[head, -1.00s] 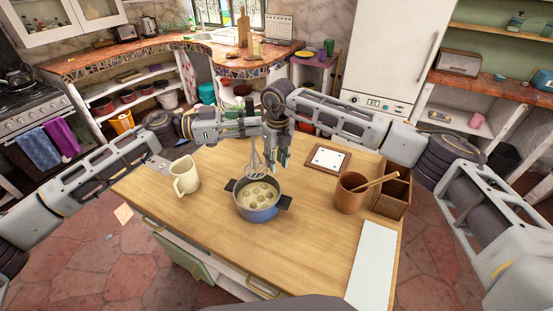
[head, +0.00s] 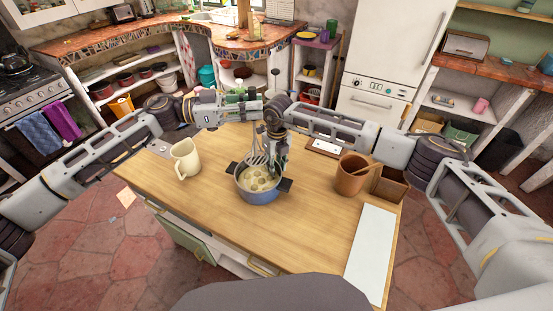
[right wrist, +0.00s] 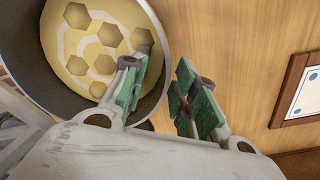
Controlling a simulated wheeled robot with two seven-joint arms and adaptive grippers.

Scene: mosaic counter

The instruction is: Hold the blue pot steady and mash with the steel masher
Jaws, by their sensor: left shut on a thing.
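The blue pot (head: 262,197) stands on the wooden counter, with dark side handles and pale round pieces in yellowish liquid inside. The steel masher (head: 257,150) hangs head down from my left gripper (head: 254,110), which is shut on it. Its head is at the pot's far rim; I cannot tell if it touches the food. My right gripper (head: 278,163) points down at the pot's far right side. In the right wrist view its green-padded fingers (right wrist: 162,95) are apart, one overlapping the pot (right wrist: 155,105), the other over bare wood. I see nothing gripped between them.
A cream jug (head: 186,160) stands left of the pot. To the right are a brown crock (head: 350,178) with a wooden spoon, a wooden box (head: 388,188) and a white board (head: 370,255). A framed panel (head: 324,147) lies behind. The front of the counter is clear.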

